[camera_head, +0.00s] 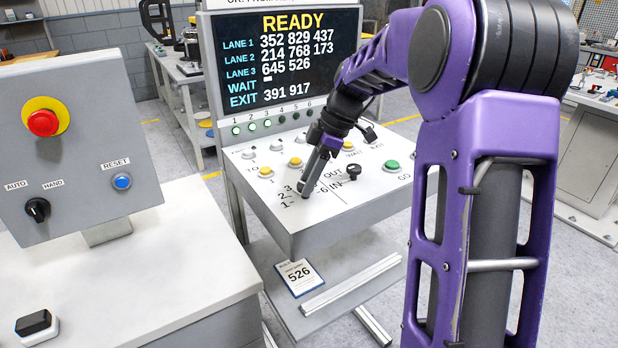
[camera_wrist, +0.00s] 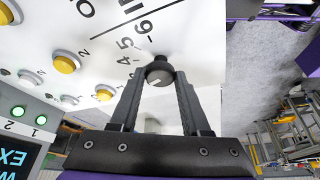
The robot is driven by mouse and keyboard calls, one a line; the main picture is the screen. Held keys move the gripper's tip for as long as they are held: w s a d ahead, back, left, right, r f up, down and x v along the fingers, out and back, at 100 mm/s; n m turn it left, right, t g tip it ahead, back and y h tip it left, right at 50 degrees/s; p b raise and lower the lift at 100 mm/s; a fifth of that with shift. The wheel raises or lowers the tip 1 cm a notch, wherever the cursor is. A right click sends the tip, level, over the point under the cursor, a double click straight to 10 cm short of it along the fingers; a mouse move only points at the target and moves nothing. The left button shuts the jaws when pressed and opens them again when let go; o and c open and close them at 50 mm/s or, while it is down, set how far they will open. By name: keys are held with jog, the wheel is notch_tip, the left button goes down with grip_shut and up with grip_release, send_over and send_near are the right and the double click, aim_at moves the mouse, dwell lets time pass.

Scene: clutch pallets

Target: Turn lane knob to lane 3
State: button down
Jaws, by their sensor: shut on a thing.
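The lane knob (camera_wrist: 159,72) is a small round dark knob with a pale mark on its face, on the white sloping panel (camera_head: 351,208). In the wrist view my gripper (camera_wrist: 162,82) has one finger on each side of the knob and is shut on it. In the head view my gripper (camera_head: 308,188) reaches down to the numbered dial and hides the knob. I cannot tell which number the knob points to.
A black IN/OUT knob (camera_head: 353,173) stands close to the right of my gripper. Yellow and white buttons and a green GO button (camera_head: 391,165) surround the dial. The screen (camera_head: 287,65) reads READY. A grey box with a red button (camera_head: 42,123) stands at left.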

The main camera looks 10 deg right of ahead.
jog(key=shift+c, duration=1.9)
grip_release()
jog(key=p+v, duration=0.3)
jog(key=v, duration=1.4)
jog(key=shift+r, duration=0.2)
jog(key=shift+w+a, duration=0.1)
